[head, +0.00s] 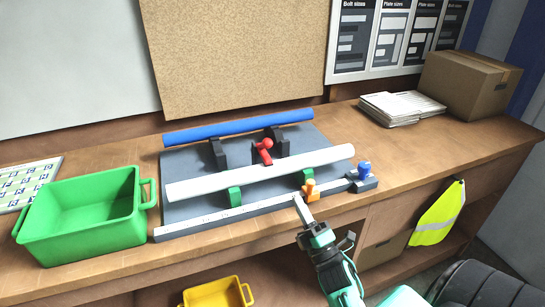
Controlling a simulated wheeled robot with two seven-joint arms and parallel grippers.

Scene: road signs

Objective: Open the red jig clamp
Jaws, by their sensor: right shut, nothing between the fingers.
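The red jig clamp (264,152) stands on the grey jig board (185,180), between the blue bar (238,127) and the white tube (260,172). It has a round red knob at its top right and a thicker red part slanting toward the tube. I cannot tell from here how far its lever is turned. My right gripper (300,202) is shut and empty at the front edge of the board, close to an orange clamp (311,191). It is apart from the red clamp, with the white tube between them. My left gripper does not show.
Black supports hold the blue bar and green supports hold the white tube. A blue clamp (364,171) sits at the board's right end. A green bin (85,214) stands left. Papers (400,108) and a cardboard box (469,85) are at the right back. The bench right of the board is clear.

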